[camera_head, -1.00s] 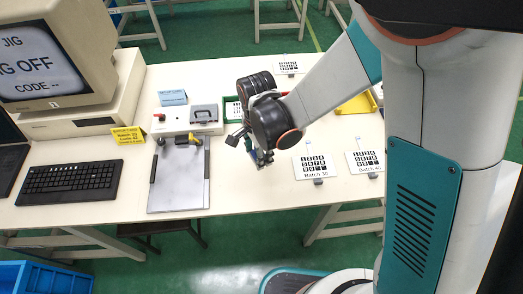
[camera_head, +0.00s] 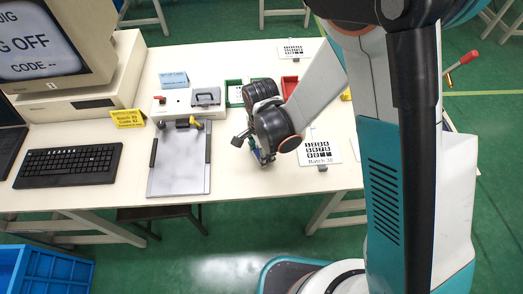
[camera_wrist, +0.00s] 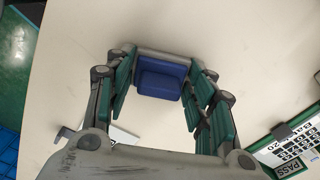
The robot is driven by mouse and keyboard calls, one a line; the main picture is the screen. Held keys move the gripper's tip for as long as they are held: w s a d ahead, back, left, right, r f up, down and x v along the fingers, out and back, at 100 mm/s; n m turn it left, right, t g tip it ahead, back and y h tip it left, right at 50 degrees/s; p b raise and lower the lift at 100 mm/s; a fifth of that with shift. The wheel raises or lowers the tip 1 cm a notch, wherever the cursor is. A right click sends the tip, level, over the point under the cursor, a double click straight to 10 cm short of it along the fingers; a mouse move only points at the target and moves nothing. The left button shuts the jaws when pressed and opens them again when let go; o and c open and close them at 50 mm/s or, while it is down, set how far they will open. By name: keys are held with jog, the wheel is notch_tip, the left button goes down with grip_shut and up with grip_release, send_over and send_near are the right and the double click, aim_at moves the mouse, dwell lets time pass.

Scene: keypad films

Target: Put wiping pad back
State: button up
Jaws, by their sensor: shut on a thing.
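My gripper (camera_head: 262,156) is low over the white table, just right of the grey jig plate (camera_head: 180,170). In the wrist view, its teal fingers (camera_wrist: 160,76) are closed around a blue block-shaped wiping pad (camera_wrist: 160,84). Only the pad's blue faces show between the fingers. In the head view the pad is mostly hidden by the gripper, and I cannot tell whether it touches the table. No holder for the pad can be clearly made out.
The white jig box (camera_head: 172,102), keyboard (camera_head: 68,166) and monitor are left. The front table strip near the gripper is clear.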

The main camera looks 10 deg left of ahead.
jog(key=shift+f, duration=0.2)
jog(key=o, duration=1.1)
jog(key=shift+r, duration=0.1)
jog(key=shift+r, duration=0.1)
notch_tip(320, 180, up, 12)
jog(key=p, duration=0.5)
jog(key=shift+w, duration=0.1)
